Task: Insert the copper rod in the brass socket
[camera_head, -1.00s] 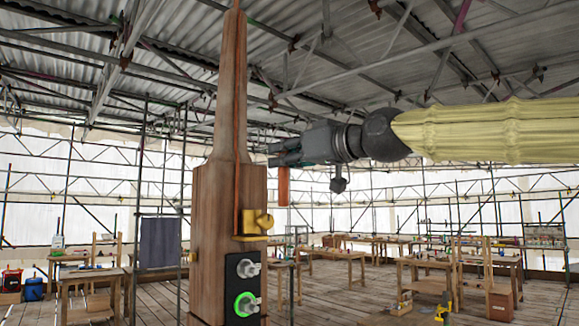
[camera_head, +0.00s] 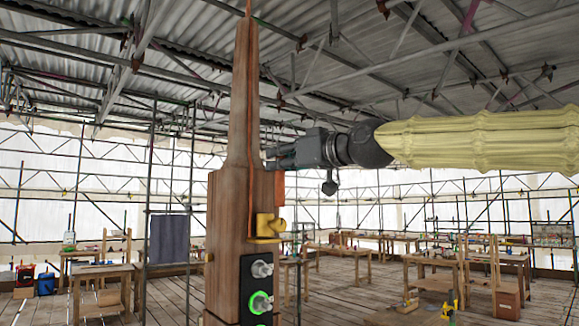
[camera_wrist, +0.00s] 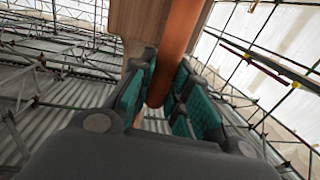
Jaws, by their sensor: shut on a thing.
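A tall wooden spire post (camera_head: 235,215) stands left of centre in the head view. The brass socket (camera_head: 268,227) is fixed low on its front right side. My gripper (camera_head: 275,158) reaches in from the right, at the post's shoulder. It is shut on the copper rod (camera_head: 280,188), which hangs upright at the post's right edge. Its lower end appears just above the socket in the picture, apart from it; the depth between them is unclear. In the wrist view, the rod (camera_wrist: 176,50) sits between the teal finger pads, with the wood behind.
A thin copper strip (camera_head: 249,130) runs up the post. A black panel (camera_head: 258,285) with two round fittings, the lower ringed green, sits below the socket. Workbenches (camera_head: 430,280) stand well behind on the plank floor. Space right of the post is clear below my arm.

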